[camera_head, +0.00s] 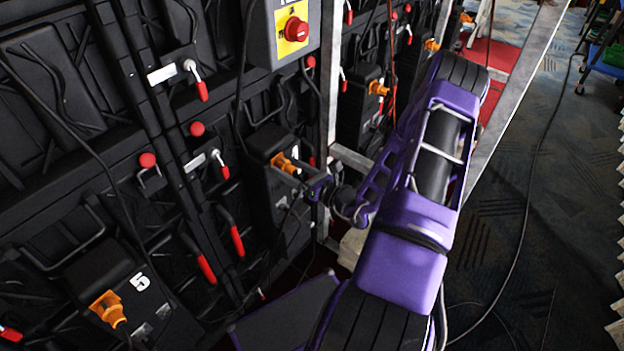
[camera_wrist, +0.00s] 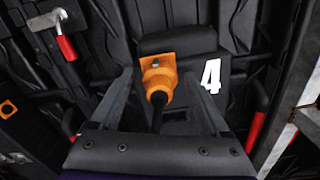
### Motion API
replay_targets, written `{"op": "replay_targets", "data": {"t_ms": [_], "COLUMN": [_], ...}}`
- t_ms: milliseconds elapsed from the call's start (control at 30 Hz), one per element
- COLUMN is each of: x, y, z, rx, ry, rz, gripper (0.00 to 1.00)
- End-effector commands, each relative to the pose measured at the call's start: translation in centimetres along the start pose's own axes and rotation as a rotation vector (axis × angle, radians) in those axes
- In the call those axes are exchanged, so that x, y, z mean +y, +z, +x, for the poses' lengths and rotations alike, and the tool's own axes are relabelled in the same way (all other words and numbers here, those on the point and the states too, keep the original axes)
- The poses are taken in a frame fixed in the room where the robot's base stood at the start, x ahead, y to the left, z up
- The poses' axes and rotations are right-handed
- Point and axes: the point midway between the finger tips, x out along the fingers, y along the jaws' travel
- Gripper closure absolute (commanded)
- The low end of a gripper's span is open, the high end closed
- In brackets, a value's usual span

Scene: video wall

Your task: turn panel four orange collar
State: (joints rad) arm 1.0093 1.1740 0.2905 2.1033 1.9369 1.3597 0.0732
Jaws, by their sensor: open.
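The orange collar of panel four (camera_wrist: 158,78) shows in the wrist view on a black box beside a white number 4 (camera_wrist: 210,76). A black cable runs from it down towards my gripper. My gripper (camera_wrist: 157,88) is open, with one dark finger on each side of the collar and cable. I cannot tell whether the fingers touch the collar. In the head view the same orange collar (camera_head: 284,163) is just left of the tip of my purple arm, and my gripper (camera_head: 305,180) is partly hidden there.
Panel five has its own orange collar (camera_head: 108,309) at the lower left. Red-tipped latches (camera_head: 202,90) and a grey box with a red button (camera_head: 296,30) stick out of the wall. A metal post (camera_head: 331,75) stands close to my arm. Loose cables hang nearby.

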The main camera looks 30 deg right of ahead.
Motion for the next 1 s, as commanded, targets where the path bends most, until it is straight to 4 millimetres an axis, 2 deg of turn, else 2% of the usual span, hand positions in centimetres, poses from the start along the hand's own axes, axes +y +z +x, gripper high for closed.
{"op": "replay_targets", "data": {"t_ms": [600,800,1000], "x": [0.0,0.0,0.0], "y": [0.0,0.0,0.0], "z": [-13.7,-16.0,-16.6], "rx": [0.001,0.000,0.001], "ry": [-0.004,-0.001,-0.001], "rz": [0.001,0.001,0.001], "gripper": [0.20,0.20,0.20]}}
